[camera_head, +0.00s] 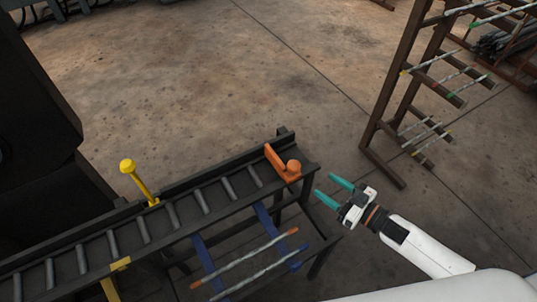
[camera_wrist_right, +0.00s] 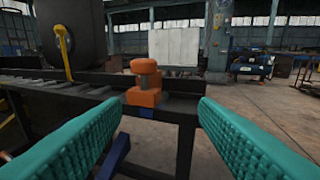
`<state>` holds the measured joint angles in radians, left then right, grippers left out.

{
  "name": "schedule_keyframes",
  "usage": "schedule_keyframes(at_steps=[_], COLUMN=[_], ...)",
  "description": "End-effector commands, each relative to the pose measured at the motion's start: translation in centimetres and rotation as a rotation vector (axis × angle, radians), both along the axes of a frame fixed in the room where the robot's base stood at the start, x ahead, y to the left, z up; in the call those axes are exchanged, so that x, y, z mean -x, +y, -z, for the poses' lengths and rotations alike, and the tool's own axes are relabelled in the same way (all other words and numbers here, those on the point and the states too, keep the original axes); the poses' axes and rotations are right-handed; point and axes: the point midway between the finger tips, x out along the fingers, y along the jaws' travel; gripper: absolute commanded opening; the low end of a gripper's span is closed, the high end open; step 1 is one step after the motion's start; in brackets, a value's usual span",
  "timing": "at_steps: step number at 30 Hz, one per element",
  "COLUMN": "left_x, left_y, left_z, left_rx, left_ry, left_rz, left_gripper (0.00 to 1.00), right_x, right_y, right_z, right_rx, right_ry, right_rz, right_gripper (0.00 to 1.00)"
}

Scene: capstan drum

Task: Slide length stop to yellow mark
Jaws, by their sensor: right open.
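The orange length stop (camera_head: 284,165), a bar with a round knob, sits across the right end of the dark roller table. In the right wrist view the stop (camera_wrist_right: 145,84) stands ahead, between the finger lines. A yellow mark (camera_head: 120,264) is on the table's near rail, well left of the stop. My right gripper (camera_head: 335,190) is open, with teal fingers pointing left toward the stop, apart from it and empty. Its fingers (camera_wrist_right: 160,110) also show in the right wrist view. My left gripper is not in view.
A yellow lever (camera_head: 138,180) rises from the table's far rail. The roller table (camera_head: 225,209) has bare rollers between mark and stop. Two rods (camera_head: 245,258) lie on blue supports along its near side. A brown rack (camera_head: 390,110) with rods stands at right. Open floor lies beyond.

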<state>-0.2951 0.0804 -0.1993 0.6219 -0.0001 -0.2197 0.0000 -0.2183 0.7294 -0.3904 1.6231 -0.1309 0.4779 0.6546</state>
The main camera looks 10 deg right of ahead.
Motion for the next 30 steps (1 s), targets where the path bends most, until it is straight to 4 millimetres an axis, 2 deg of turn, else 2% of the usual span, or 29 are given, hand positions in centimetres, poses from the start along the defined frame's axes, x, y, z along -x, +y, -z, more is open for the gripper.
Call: schedule_keyframes(at_steps=[3,7,13,21,30], left_x=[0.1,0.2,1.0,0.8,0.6], left_y=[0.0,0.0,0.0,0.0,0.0], left_z=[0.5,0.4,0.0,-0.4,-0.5], left_rx=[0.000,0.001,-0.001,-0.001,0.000], left_ry=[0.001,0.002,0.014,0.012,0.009], left_rz=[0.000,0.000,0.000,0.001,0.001], left_gripper=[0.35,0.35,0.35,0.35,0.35], right_x=[0.5,-0.1,-2.7,-6.5,-8.3], right_y=[1.2,2.0,4.3,7.8,9.4], right_z=[-1.7,-2.3,-2.4,-2.3,-2.1], right_rx=[-0.033,-0.043,-0.043,-0.042,-0.040], right_ry=[-0.031,-0.038,-0.040,-0.038,-0.036], right_rz=[-0.064,-0.075,-0.071,-0.072,-0.070], right_gripper=[0.55,0.55,0.55,0.55,0.55])
